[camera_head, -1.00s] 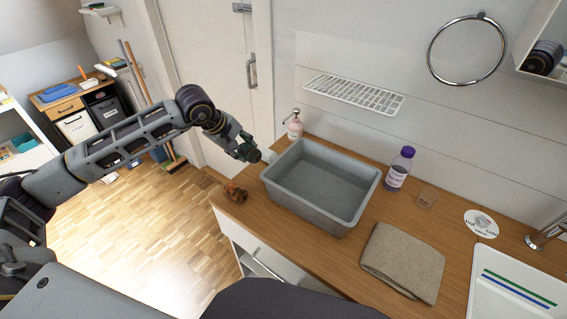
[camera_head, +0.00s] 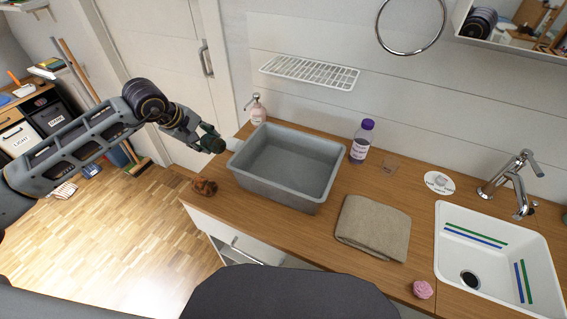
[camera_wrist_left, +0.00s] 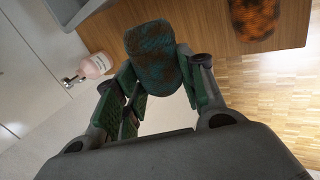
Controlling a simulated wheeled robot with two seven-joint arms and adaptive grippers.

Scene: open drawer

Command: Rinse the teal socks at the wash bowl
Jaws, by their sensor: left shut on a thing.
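A teal bundle of socks (camera_wrist_left: 152,55) with brown dirt patches sits between my left fingers in the left wrist view. My left gripper (camera_wrist_left: 158,85) is shut on it. In the head view my left gripper (camera_head: 214,143) is above the counter, by the left corner of the grey wash bowl (camera_head: 262,188), not over its inside. The socks are hard to tell from the dark green fingers there. The bowl looks empty. A corner of it shows in the wrist view (camera_wrist_left: 75,8). My right gripper is out of view.
An orange-brown bundle with dark patches (camera_head: 204,187) lies at the counter's left front. A soap dispenser (camera_head: 257,109) stands behind the bowl. Right of the bowl are a purple-capped bottle (camera_head: 361,143), a folded beige towel (camera_head: 373,227), a pink item (camera_head: 423,289) and a white sink (camera_head: 455,262).

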